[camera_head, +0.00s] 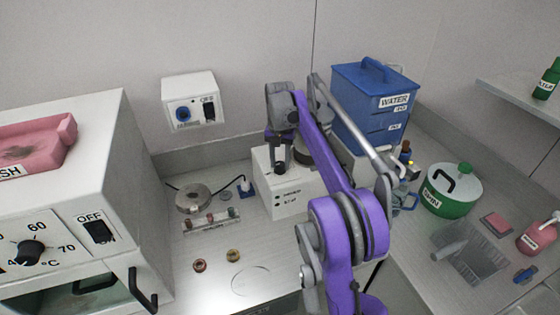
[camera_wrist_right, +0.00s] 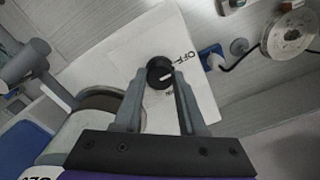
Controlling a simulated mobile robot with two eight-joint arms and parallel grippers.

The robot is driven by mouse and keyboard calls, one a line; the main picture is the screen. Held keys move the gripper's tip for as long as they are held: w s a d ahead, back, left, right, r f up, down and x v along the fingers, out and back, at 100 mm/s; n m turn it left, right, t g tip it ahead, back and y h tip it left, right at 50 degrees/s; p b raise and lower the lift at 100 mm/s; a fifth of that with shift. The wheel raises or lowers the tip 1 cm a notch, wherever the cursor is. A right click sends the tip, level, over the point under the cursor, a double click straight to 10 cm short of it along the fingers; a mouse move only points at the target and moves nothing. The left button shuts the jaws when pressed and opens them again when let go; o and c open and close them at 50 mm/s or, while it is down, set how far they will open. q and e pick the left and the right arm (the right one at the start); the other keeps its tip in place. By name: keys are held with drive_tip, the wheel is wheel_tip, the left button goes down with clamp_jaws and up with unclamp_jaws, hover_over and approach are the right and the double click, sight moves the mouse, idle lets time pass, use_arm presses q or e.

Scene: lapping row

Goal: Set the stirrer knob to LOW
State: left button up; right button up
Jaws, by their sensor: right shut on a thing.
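The stirrer is a white box (camera_head: 290,203) standing on the bench in the middle of the head view. Its black round knob (camera_wrist_right: 159,70) shows in the right wrist view on the box's pale top, with the word OFF beside it. A small white mark is on the knob; I cannot tell which setting it points at. My right gripper (camera_head: 279,160) reaches down over the box. In the wrist view its two grey fingers (camera_wrist_right: 160,84) are shut on the knob, one on each side. Other setting words are hidden or unreadable. My left gripper is in neither view.
A blue WATER container (camera_head: 369,105) stands behind my right arm. A round metal plate (camera_head: 193,200) and a small rack (camera_head: 211,222) are left of the box. A white oven (camera_head: 105,150) fills the far left. A green pot (camera_head: 452,190) is at right.

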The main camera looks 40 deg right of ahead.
clamp_jaws()
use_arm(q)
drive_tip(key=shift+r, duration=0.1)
use_arm(e)
drive_tip(key=m+p, duration=0.1)
drive_tip(key=m, duration=0.1)
drive_tip(key=shift+r+m, duration=0.1)
drive_tip(key=shift+m, duration=0.3)
drive_tip(key=m+p, duration=0.1)
drive_tip(key=m, duration=0.9)
drive_tip(key=shift+p, duration=0.3)
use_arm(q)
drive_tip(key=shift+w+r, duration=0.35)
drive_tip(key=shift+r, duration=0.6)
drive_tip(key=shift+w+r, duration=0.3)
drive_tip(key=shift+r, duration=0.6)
use_arm(e)
drive_tip(key=shift+m, duration=2.5)
